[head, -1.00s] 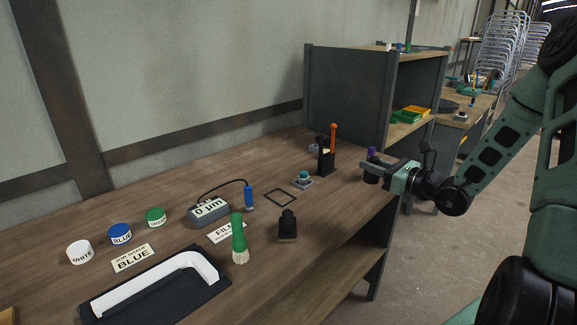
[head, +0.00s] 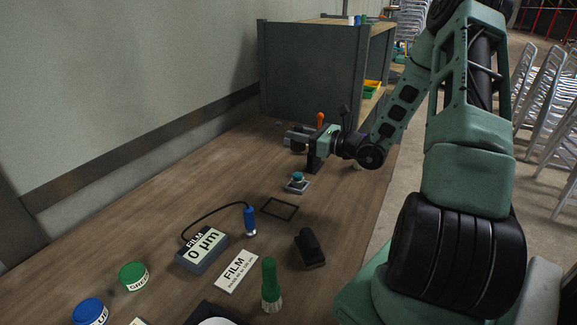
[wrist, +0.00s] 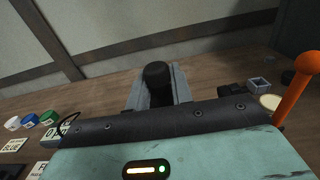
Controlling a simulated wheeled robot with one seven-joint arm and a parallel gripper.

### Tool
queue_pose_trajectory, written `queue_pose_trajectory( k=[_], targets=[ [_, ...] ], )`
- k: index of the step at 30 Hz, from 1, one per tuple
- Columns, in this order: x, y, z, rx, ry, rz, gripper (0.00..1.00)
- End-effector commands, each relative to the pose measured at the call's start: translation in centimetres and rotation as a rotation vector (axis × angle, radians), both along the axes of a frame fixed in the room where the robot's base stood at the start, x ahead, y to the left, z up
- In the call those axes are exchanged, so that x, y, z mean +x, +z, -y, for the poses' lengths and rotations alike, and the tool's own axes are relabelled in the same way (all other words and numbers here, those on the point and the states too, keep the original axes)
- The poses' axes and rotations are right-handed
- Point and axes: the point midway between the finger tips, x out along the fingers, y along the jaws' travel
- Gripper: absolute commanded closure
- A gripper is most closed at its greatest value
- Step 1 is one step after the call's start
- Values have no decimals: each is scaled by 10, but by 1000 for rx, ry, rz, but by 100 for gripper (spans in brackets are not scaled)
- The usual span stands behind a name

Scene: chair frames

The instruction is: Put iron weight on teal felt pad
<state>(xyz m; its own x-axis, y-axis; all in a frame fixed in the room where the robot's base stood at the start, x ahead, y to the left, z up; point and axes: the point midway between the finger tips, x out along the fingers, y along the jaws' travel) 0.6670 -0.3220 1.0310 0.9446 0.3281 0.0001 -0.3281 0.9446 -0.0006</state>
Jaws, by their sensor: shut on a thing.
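My gripper (head: 298,138) is shut on a dark, rounded, cylindrical thing (wrist: 157,74), which I take to be the iron weight. In the wrist view it stands up between the two grey fingers. In the head view its dark lower part (head: 298,147) shows just under the fingers, near the far end of the workbench. The gripper is above the bench, beside the black holder with the orange-handled tool. I cannot make out a teal felt pad in either view.
On the workbench (head: 170,190) stand a teal-topped button block (head: 297,180), a black square outline (head: 280,208), a film gauge (head: 203,250), a dark-handled block (head: 309,248) and a green brush (head: 270,285). A grey shelf (head: 312,75) rises behind. An orange handle (wrist: 300,85) is close at right.

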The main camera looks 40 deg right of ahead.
Motion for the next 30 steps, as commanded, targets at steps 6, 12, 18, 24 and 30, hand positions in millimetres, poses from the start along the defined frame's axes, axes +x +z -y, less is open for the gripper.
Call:
queue_pose_trajectory(
  k=[6,12,18,24,30],
  targets=[
    [0,-35,-1,4,0,1,100],
    [0,-51,-1,3,2,0,100],
    [0,-79,-1,3,1,0,100],
    [0,-85,-1,1,1,2,100],
    [0,-86,-1,1,1,2,100]
  ],
)
